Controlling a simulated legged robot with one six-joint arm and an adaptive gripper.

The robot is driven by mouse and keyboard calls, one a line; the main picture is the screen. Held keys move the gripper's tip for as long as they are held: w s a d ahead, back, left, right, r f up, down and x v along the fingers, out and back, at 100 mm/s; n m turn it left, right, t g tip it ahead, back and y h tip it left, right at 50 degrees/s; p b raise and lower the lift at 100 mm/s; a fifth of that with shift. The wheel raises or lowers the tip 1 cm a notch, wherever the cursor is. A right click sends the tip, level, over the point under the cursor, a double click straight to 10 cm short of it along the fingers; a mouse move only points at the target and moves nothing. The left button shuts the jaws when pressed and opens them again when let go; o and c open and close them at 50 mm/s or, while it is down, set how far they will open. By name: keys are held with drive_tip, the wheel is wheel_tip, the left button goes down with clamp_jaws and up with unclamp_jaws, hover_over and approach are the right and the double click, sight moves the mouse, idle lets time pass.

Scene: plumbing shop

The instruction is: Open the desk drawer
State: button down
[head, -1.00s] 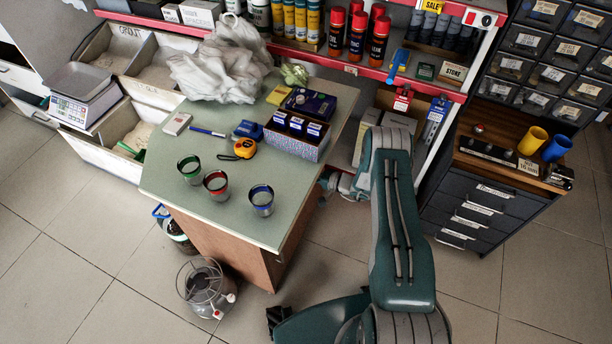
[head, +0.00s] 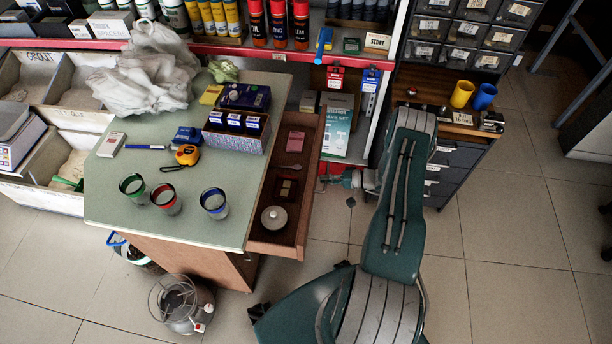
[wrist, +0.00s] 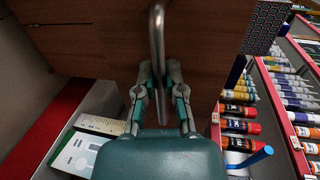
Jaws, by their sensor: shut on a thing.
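The desk drawer (head: 297,221) is pulled out from the right side of the desk (head: 224,193) in the head view. Its brown interior shows a pink box (head: 295,141), a small square item (head: 287,188) and a round pale lidded thing (head: 275,217). In the wrist view, the brown drawer front (wrist: 85,50) carries a metal handle (wrist: 157,25). My gripper (wrist: 160,76) is shut on this handle, its fingers on either side of the bar.
Cups, a tape measure (head: 187,155) and a box of jars stand on the desktop. A burner (head: 181,304) stands on the floor before the desk. Shelves (head: 365,93) line the back, and a dark cabinet (head: 458,157) stands right of my arm. Floor (head: 530,250) at the right is clear.

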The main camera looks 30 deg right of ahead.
drive_tip(key=shift+s+d+f, duration=0.15)
drive_tip(key=shift+s+d, duration=0.6)
drive_tip(key=shift+d, duration=0.1)
drive_tip(key=shift+s+d+f, duration=0.1)
drive_tip(key=shift+s+d, duration=0.65)
drive_tip(key=shift+d, duration=0.05)
drive_tip(key=c, duration=0.7)
unclamp_jaws()
drive_tip(key=shift+w+d, duration=0.1)
drive_tip(key=shift+r, duration=0.1)
drive_tip(key=v, duration=1.2)
drive_tip(key=shift+w, duration=0.1)
